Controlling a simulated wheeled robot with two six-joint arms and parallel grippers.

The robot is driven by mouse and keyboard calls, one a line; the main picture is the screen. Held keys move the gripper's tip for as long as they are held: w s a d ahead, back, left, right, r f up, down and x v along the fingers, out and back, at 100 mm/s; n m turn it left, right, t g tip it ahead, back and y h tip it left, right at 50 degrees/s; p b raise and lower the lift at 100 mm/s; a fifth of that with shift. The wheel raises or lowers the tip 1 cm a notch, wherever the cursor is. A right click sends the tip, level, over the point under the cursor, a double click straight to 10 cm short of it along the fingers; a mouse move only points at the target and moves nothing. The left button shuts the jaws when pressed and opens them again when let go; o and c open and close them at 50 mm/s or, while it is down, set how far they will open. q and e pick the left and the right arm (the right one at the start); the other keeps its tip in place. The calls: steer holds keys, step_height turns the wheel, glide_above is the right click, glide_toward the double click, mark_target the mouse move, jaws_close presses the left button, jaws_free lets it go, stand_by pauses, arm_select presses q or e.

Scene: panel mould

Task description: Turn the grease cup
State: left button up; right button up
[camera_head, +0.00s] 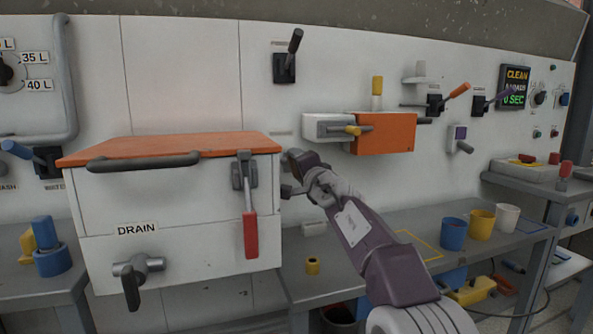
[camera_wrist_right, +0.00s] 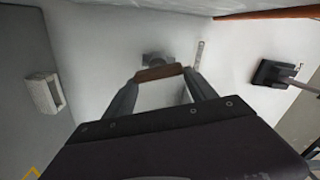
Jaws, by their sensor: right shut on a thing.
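A brown, bar-like piece (camera_wrist_right: 160,73) with a grey fitting (camera_wrist_right: 156,58) behind it on a white wall shows in the right wrist view; I take this for the grease cup. My right gripper (camera_wrist_right: 162,78) is shut on the brown piece, one finger at each end of it. In the head view my right gripper (camera_head: 291,175) is at the right side of the white box (camera_head: 160,210) with the orange lid, and it hides the cup there. My left gripper is not in view.
A red-handled lever (camera_head: 250,232) is on the box front, close left of my right gripper. An orange box (camera_head: 384,133) juts from the panel to the right. A grey bench (camera_head: 480,225) below carries a blue cup (camera_head: 453,234), a yellow cup and a white cup.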

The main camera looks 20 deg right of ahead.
steer(key=n, duration=0.3)
steer(key=a+n+b, duration=0.1)
steer(key=n, duration=0.3)
steer(key=shift+r+n, duration=0.1)
steer(key=shift+n, duration=0.2)
steer(key=o, duration=1.2)
steer(key=shift+a, duration=0.1)
steer(key=shift+o, duration=0.8)
steer(key=shift+a, duration=0.25)
steer(key=shift+d+r, duration=0.1)
steer(key=shift+d, duration=0.15)
steer(key=s+b, duration=0.4)
steer(key=s, duration=0.5)
steer(key=shift+d, duration=0.15)
